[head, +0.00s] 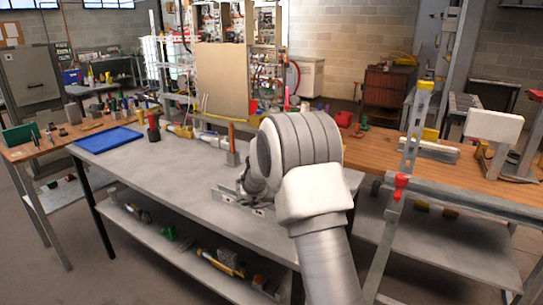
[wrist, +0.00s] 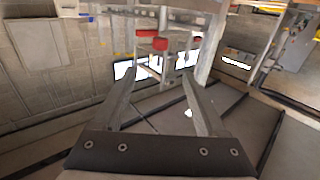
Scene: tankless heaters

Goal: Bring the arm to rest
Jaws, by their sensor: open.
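My arm (head: 325,240) reaches up from the bottom of the head view and bends over the grey workbench (head: 150,175). A dark part of the arm's end shows beside the bend, low in the picture against the bench; the fingers cannot be made out there. In the wrist view my gripper (wrist: 155,88) shows two grey fingers spread wide apart. Nothing is between them. Red-capped parts (wrist: 152,40) and a pale frame show beyond the fingertips, out of the grip.
A blue tray (head: 108,139) lies at the bench's far left. An upright orange-topped piece (head: 231,142) and a metal bracket (head: 228,197) are close to my arm. A wooden-topped bench (head: 440,160) and a metal post (head: 412,130) stand to the right. The bench's left middle is clear.

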